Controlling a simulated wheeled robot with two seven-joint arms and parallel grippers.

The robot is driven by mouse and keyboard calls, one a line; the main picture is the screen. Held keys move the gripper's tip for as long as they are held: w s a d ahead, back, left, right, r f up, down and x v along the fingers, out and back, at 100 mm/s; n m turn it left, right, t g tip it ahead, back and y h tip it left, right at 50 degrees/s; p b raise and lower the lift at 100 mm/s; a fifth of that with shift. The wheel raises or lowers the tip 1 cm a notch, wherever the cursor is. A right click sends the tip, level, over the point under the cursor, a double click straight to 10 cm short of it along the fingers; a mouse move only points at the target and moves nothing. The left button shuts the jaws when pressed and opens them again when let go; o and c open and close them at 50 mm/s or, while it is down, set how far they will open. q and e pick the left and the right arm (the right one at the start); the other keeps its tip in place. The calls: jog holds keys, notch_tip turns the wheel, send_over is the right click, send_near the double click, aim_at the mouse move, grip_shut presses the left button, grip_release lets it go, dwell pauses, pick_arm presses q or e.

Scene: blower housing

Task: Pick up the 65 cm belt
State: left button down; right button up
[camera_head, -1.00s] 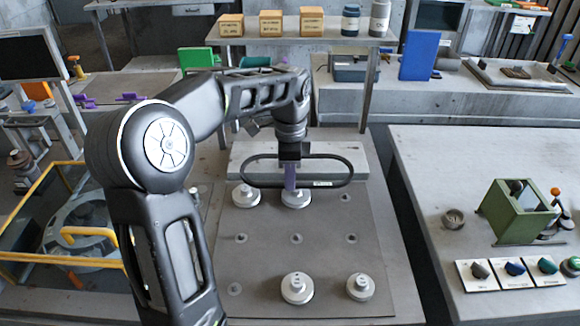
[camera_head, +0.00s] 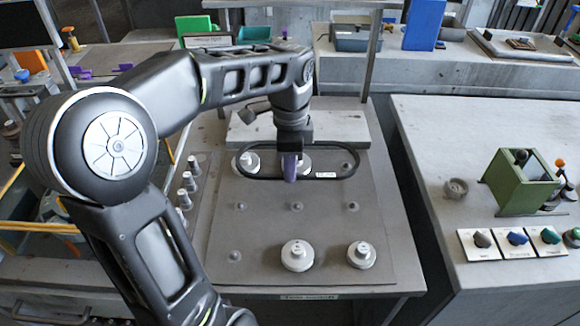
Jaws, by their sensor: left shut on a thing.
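The 65 cm belt (camera_head: 340,176) is a thin black oval loop with a small white label on its front run. My left gripper (camera_head: 290,170) points down over the back of the grey board and is shut on the belt's front run, near the middle. The loop extends to both sides of the fingers. It shows in front of two white pulleys; I cannot tell whether it touches them or hangs above the board. My right gripper is not in view.
The board (camera_head: 320,235) carries white pulleys at back left (camera_head: 248,162), front middle (camera_head: 297,255) and front right (camera_head: 361,255). Several pegs (camera_head: 188,181) stand at its left. A green box (camera_head: 520,180) and coloured knobs sit on the right table (camera_head: 430,140).

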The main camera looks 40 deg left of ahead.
pick_arm(q)
jog(key=shift+r+p, duration=2.2)
jog(key=shift+r, duration=0.35)
jog(key=shift+f, duration=0.1)
